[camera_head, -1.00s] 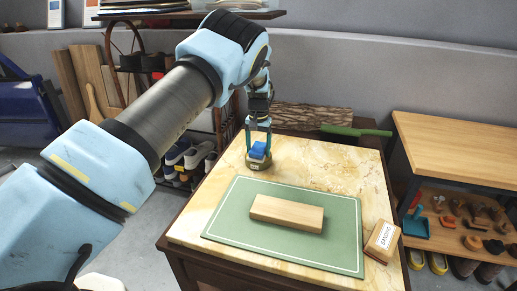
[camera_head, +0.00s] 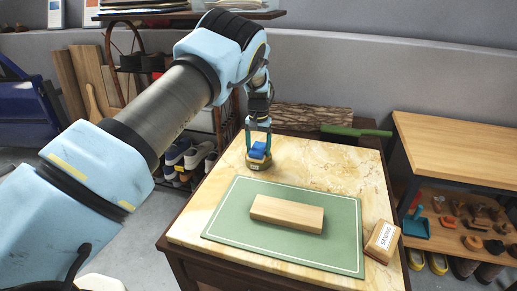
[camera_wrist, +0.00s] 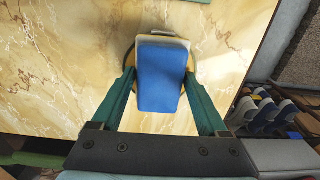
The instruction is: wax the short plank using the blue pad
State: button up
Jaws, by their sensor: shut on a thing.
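The short plank (camera_head: 287,213), a pale wooden block, lies flat on the green mat (camera_head: 341,258) on the marble-topped table. The blue pad (camera_head: 258,151) is at the table's far left, over a round tan and dark tin (camera_head: 258,162). My gripper (camera_head: 258,143) points down there and is shut on the blue pad. In the wrist view the blue pad (camera_wrist: 160,78) sits between my two teal fingers, with the tin's rim (camera_wrist: 130,58) showing around it. I cannot tell whether the pad's underside touches the tin.
A wooden block labelled SANDING (camera_head: 382,241) lies at the mat's right edge. A wooden workbench (camera_head: 460,148) stands to the right. The marble between tin and mat is clear.

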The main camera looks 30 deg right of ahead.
aim_at(258, 147)
jog(key=shift+r+p, duration=1.55)
jog(key=shift+r, duration=1.9)
